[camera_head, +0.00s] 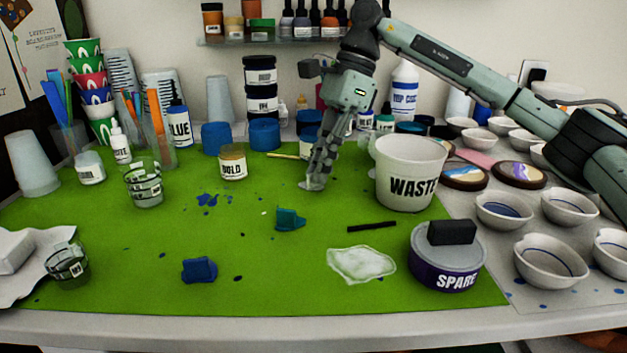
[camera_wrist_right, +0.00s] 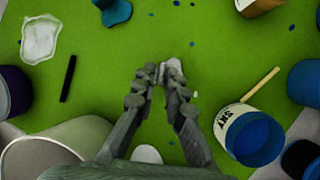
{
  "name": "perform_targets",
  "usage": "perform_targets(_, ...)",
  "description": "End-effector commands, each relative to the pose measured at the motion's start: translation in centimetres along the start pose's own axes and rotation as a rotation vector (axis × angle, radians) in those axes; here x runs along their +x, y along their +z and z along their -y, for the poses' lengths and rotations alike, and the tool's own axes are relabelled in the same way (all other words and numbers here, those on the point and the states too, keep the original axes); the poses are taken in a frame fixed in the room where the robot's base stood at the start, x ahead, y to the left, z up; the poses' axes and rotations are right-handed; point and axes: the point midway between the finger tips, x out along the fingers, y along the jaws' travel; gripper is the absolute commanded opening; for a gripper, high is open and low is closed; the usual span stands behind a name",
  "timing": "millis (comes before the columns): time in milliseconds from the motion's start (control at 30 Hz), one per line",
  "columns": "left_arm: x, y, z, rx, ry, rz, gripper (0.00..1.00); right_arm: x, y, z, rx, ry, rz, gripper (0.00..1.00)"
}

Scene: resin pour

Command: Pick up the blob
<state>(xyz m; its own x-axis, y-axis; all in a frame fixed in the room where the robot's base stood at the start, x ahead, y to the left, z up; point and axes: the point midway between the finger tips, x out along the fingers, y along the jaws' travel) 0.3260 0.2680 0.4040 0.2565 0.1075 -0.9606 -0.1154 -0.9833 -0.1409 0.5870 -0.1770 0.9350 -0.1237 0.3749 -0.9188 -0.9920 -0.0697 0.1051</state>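My right gripper (camera_head: 315,180) points down at the green mat, left of the white waste cup. In the right wrist view, its fingers (camera_wrist_right: 161,74) are close together around a small grey, glassy blob (camera_wrist_right: 173,69). The blob also shows as a pale lump at the fingertips in the head view (camera_head: 312,186), at or just above the mat; part of it is hidden by the fingers. A teal lump (camera_head: 290,219) and a blue lump (camera_head: 199,269) lie nearer on the mat. My left gripper is not in view.
The waste cup (camera_head: 409,180) stands close right of the gripper. A purple SPARE tub (camera_head: 447,270), a black stick (camera_head: 371,227) and a white puddle-like patch (camera_head: 361,264) lie nearer. Bowls (camera_head: 550,262) crowd the right. The mat's middle (camera_head: 150,235) is mostly free.

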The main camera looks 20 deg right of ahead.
Motion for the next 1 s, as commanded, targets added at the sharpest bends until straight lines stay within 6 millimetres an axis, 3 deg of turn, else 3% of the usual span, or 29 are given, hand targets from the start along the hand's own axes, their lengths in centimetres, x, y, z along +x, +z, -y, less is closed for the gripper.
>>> perform_targets(300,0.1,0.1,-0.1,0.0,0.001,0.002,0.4,0.7,0.0,0.0,0.001,-0.001,0.001,0.11)
perform_targets(400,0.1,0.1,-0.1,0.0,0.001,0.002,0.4,0.7,0.0,0.0,0.001,-0.001,0.001,0.0)
perform_targets(833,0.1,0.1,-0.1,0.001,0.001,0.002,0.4,0.5,0.1,0.0,0.0,-0.002,0.001,0.0)
perform_targets(1000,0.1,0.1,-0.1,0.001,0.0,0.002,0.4,-0.6,0.5,-0.1,0.0,-0.003,0.0,0.0)
